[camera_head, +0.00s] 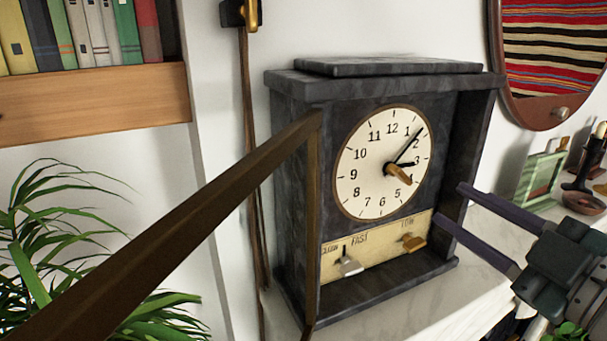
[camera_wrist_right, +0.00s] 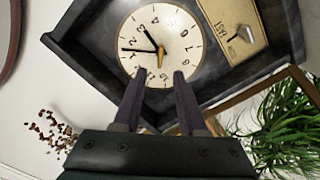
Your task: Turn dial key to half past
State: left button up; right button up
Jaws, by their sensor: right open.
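A dark stone mantel clock (camera_head: 290,180) stands with its brown-framed front door (camera_head: 190,225) swung open to the left. On its cream dial (camera_head: 365,150), the long black hand points between 1 and 2 and the short one near 3. A brass dial key (camera_head: 399,174) sticks out at the dial's centre; it also shows in the right wrist view (camera_wrist_right: 161,57). My right gripper (camera_head: 449,203) is open and empty, in front of the clock's right side, apart from the key. In the right wrist view its fingertips (camera_wrist_right: 160,72) appear either side of the key's lower end. My left gripper is out of view.
Below the dial, a cream panel (camera_head: 375,252) carries a silver lever (camera_head: 350,266) and a brass knob (camera_head: 413,242). A plant (camera_head: 60,220) and bookshelf (camera_head: 95,105) are at left.

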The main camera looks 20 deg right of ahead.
aim_at(406, 179)
jog(key=w, duration=0.9)
jog(key=shift+w+a, duration=0.2)
jog(key=shift+a, duration=0.2)
grip_shut()
